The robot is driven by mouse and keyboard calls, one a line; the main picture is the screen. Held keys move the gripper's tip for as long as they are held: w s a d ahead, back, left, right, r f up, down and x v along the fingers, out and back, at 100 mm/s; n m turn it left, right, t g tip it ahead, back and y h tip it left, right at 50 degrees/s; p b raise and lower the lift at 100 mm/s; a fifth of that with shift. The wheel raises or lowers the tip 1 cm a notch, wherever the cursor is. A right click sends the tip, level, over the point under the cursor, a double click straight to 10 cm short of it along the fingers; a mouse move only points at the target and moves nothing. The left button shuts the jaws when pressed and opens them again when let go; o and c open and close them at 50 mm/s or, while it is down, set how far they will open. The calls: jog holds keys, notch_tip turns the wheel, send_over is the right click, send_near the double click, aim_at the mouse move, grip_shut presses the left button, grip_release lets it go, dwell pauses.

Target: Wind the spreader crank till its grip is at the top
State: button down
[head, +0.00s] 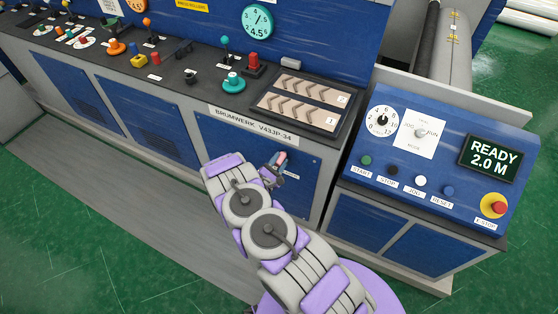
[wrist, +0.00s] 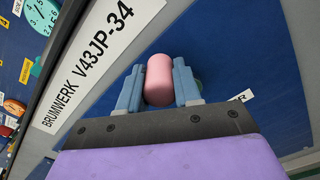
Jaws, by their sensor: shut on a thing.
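The crank's pink, rounded grip (wrist: 159,78) sits between the two blue-grey fingers of my gripper (wrist: 158,88) in the wrist view. The fingers are shut on it from both sides. In the head view my gripper (head: 271,171) is at the blue front panel below the machine's top, and a little of the pink grip (head: 281,158) shows at its tip. The crank's arm and hub are mostly hidden behind the gripper, so I cannot tell the crank's angle. A white label (head: 291,176) is on the panel just right of the gripper, mostly unreadable.
The nameplate (head: 254,124) reads BRUMWERK V43JP-34, above the panel. A control console (head: 430,165) at the right shows READY 2.0 M. Knobs, levers and a tray (head: 304,98) with chevron-marked pieces are on the machine's top. Green floor (head: 120,240) lies at lower left.

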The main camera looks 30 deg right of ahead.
jog(key=shift+w+a+f, duration=0.1)
jog(key=shift+a+f, duration=0.05)
jog(key=c, duration=0.9)
grip_release()
jog(key=shift+w+f, duration=0.1)
jog(key=shift+o, duration=0.6)
jog(key=p+v, duration=0.1)
jog(key=v, duration=1.6)
jog(key=shift+s, duration=0.25)
jog(key=shift+a, duration=0.15)
